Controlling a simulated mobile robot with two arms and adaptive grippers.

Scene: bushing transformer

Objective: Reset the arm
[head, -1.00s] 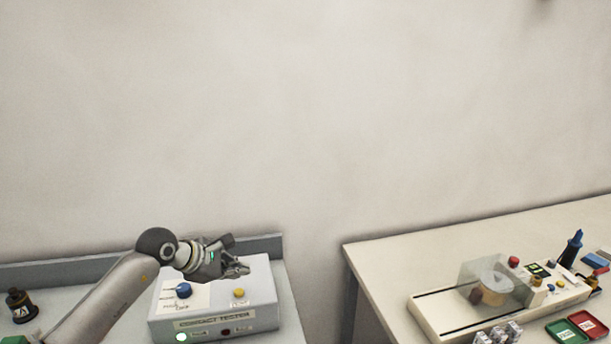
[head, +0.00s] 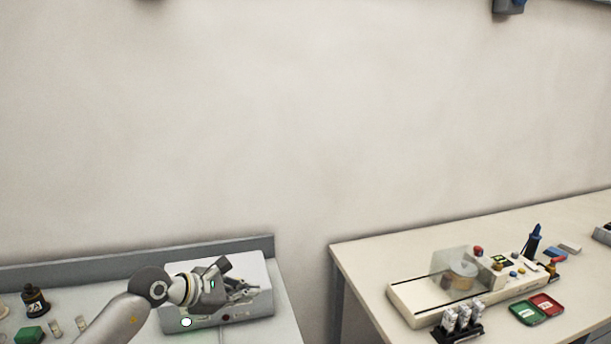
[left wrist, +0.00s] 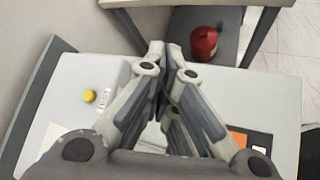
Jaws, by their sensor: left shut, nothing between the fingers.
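My left arm reaches in from the lower left in the head view. Its gripper (head: 245,289) is shut and empty, in front of a pale control box (head: 258,264) on the grey bench, and hides much of its top. Whether it touches the box cannot be told from the head view. A green-white lamp (head: 186,322) glows on the box's front. In the left wrist view the fingers (left wrist: 165,55) are together with nothing between them, and a yellow button (left wrist: 89,96) shows to their left. My right gripper is not in view.
Left on the grey bench stand a dark bottle (head: 34,300) and a green block (head: 30,334). A cream table on the right holds a machine with a clear cover (head: 450,268), a vial rack (head: 458,324) and green and red trays (head: 527,312). A red object (left wrist: 204,43) sits beyond the fingers.

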